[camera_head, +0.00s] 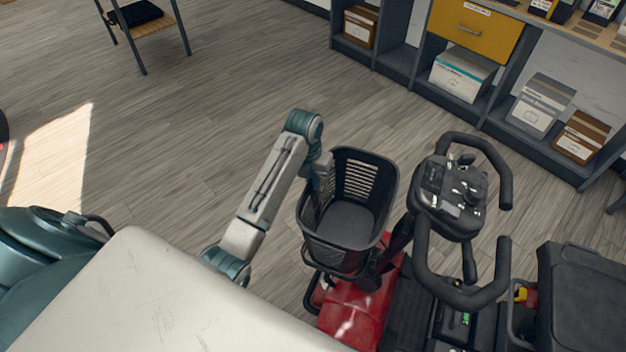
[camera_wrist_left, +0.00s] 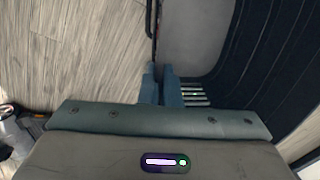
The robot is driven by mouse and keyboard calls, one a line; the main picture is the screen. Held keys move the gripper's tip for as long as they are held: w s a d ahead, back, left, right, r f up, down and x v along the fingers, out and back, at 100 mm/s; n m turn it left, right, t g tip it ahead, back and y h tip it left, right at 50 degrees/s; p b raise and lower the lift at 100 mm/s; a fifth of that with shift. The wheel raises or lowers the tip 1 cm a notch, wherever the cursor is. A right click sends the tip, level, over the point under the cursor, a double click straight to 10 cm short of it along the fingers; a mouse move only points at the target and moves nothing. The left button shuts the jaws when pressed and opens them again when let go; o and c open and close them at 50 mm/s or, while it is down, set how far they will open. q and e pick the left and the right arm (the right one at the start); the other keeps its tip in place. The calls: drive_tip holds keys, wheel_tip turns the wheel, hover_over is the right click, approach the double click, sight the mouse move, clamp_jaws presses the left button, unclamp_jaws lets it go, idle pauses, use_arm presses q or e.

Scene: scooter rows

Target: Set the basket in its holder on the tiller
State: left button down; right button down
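The black basket (camera_head: 350,220), open at the top with slotted walls, is upright in front of the scooter's tiller (camera_head: 452,195), above the red front body. It also shows in the wrist view (camera_wrist_left: 197,35). My left gripper (camera_head: 318,184) is at the basket's left wall. In the wrist view my left fingers (camera_wrist_left: 162,88) are close together with the thin wall of the basket between them. A black bar at the basket's lower front (camera_head: 335,266) may be part of the holder. The basket hides most of it, so I cannot tell whether the basket is seated. My right gripper is out of view.
The red scooter body (camera_head: 358,312) and black handlebars (camera_head: 490,150) are right beside the basket. A shelf unit with a yellow drawer (camera_head: 474,32) and boxes stands at the back right. A small table (camera_head: 150,25) stands at the back left. The floor between is clear.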

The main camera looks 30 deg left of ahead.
use_arm(q)
drive_tip(key=shift+f, duration=0.1)
drive_tip(key=c, duration=1.6)
unclamp_jaws()
drive_tip(key=shift+c, duration=0.2)
wheel_tip(320, 180, up, 3)
drive_tip(key=shift+a+f, duration=0.1)
wheel_tip(320, 180, up, 10)
drive_tip(key=a+p, duration=0.1)
drive_tip(key=p, duration=0.7)
drive_tip(key=shift+f, duration=0.25)
